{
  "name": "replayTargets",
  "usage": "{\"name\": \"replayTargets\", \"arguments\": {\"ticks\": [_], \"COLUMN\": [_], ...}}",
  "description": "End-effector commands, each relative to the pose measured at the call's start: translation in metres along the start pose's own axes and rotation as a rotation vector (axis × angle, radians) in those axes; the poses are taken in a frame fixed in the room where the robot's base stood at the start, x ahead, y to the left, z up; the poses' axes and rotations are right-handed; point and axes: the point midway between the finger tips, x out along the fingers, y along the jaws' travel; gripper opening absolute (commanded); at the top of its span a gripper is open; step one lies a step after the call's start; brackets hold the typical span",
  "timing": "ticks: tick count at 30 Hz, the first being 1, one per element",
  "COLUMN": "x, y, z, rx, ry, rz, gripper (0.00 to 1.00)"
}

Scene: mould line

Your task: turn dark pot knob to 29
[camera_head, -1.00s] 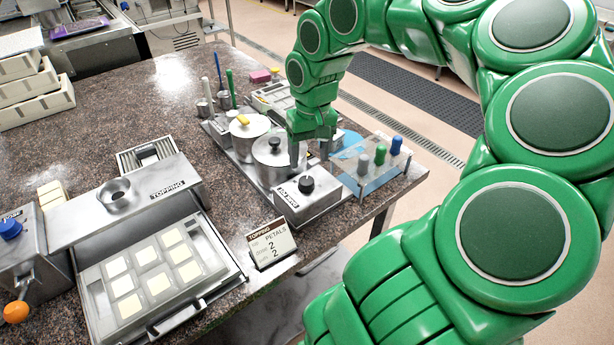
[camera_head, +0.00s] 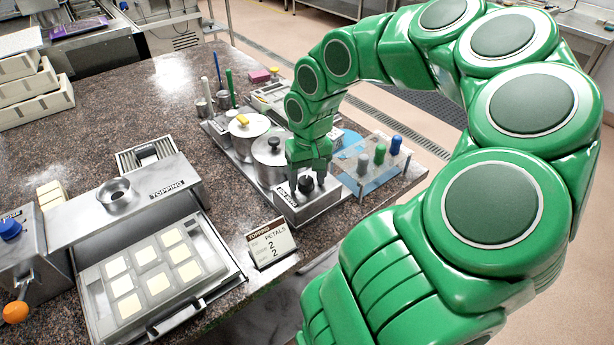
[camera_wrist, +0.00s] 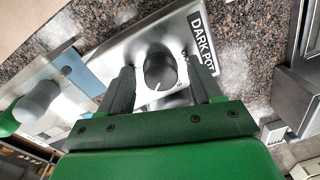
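The dark pot knob (camera_wrist: 160,72) is black with a white pointer line and sits on a sloped steel control box (camera_head: 318,208) labelled DARK POT. It also shows in the head view (camera_head: 306,184). My gripper (camera_wrist: 158,80) is open, with one dark finger on each side of the knob. Gaps show between the fingers and the knob in the wrist view. In the head view my gripper (camera_head: 307,186) is at the knob from above. The scale numbers around the knob are too small to read.
Two lidded steel pots (camera_head: 270,160) stand behind the control box. Green, blue and grey handled tools (camera_head: 380,154) stand on a plate at the right. A TOPPING sign (camera_head: 271,243) stands at the counter's front edge. The counter's left middle is clear.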

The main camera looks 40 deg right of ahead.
Motion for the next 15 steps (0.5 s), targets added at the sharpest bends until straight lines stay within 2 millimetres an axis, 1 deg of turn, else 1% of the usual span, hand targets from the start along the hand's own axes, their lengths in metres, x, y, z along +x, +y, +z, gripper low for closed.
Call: {"name": "replayTargets", "arguments": {"ticks": [1,9,10,15], "x": [0.0,-0.0001,-0.0001,-0.0001], "y": [-0.0001,0.0,-0.0001,0.0], "z": [0.0,0.0,0.0,0.0], "rx": [0.0,0.0,0.0,-0.009], "ry": [0.0,0.0,0.0,-0.001], "rz": [0.0,0.0,0.0,0.0], "gripper": [0.56,0.14,0.11,0.11]}}
